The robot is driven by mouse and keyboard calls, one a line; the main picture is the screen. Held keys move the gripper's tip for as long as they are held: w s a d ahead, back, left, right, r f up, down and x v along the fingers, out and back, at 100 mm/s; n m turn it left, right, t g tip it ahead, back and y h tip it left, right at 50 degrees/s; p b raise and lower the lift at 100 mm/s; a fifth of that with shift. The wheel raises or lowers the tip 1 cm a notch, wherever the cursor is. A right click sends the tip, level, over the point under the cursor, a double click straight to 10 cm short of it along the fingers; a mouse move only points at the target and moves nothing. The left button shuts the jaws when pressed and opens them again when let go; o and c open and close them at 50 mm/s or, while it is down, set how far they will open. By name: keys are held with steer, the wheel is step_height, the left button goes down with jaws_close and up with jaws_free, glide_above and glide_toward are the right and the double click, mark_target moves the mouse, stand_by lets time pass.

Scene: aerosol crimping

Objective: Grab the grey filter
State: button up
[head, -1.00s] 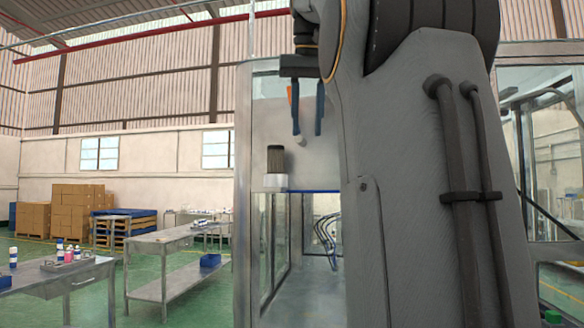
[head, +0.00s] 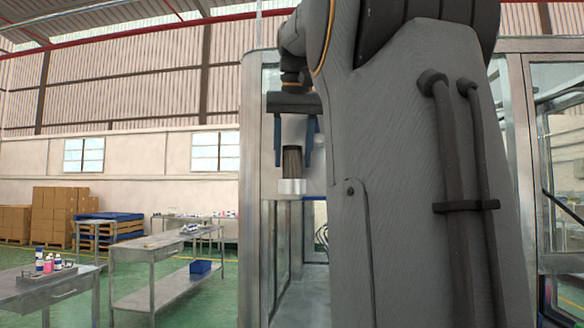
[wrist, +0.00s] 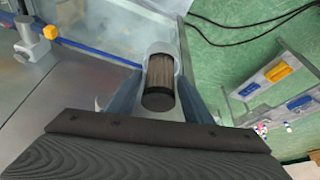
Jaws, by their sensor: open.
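The grey filter (head: 292,161) is a dark grey-brown ribbed cylinder with a black cap. My gripper (head: 294,156) is open and points down, with one blue finger on each side of the filter. In the wrist view the filter (wrist: 160,80) shows between the two fingers of my gripper (wrist: 162,88). I cannot tell whether either finger touches it. The filter's lower part is below fingertip level in the head view.
A glass-walled metal machine frame (head: 252,200) surrounds the filter's place. A blue hose or rail (wrist: 90,48) and a metal fitting (wrist: 32,42) lie left in the wrist view. Metal tables (head: 160,245) with bottles and a blue bin (head: 201,267) stand to the left, well apart.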

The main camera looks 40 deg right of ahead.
steer(key=shift+x, duration=0.9)
steer(key=c, duration=0.8)
steer(key=shift+r, duration=0.1)
